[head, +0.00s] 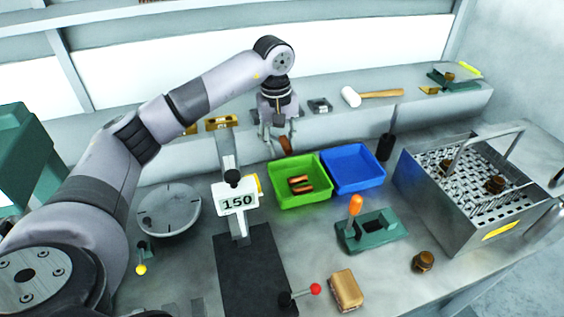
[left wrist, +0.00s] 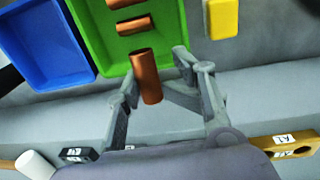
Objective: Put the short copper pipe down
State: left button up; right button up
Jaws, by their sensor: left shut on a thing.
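My left gripper (head: 281,142) points down just behind the green bin (head: 313,202). It is shut on a short copper pipe (head: 287,146). In the left wrist view the held copper pipe (left wrist: 146,78) sits between the fingers, in front of the grey ledge and by the green bin's edge (left wrist: 95,30). Other copper pipes (head: 300,185) lie in the green bin. My right gripper is not in view.
An empty blue bin (head: 353,165) stands right of the green one. A post with a 150 sign (head: 237,200) stands front left. A green toggle clamp (head: 372,233) and a metal mesh basket (head: 450,220) are to the right. A mallet (head: 370,95) lies on the ledge.

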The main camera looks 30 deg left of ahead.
pick_arm(q)
jog(key=shift+s+a+r, duration=0.1)
jog(key=shift+a+r, duration=0.05)
jog(key=shift+r, duration=1.75)
